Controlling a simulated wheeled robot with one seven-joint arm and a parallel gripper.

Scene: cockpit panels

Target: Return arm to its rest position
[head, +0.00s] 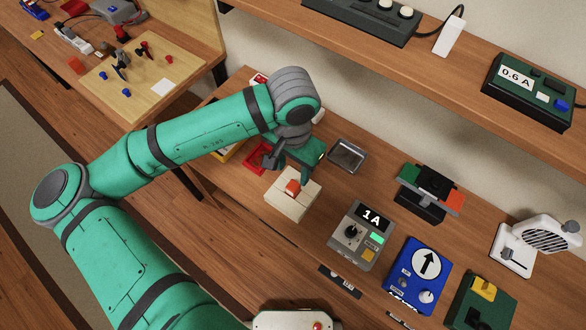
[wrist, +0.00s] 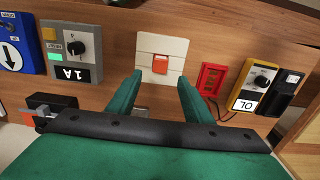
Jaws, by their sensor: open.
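My green arm reaches across the head view from the lower left to the workbench. My gripper (head: 288,165) is over the bench, just behind a cream switch box (head: 292,205) with an orange-red rocker. In the wrist view my gripper (wrist: 159,80) is open, with its two green fingers apart and nothing between them. The cream switch box (wrist: 162,45) lies beyond the fingertips there, its rocker in line with the gap. I cannot tell how far the fingertips are above the bench.
A grey "1A" box (head: 359,237), a blue arrow dial box (head: 417,274) and a small fan (head: 535,240) stand to the right. A red tray (wrist: 211,78) and a yellow meter (wrist: 252,87) are on the other side. A shelf (head: 430,60) runs above the bench.

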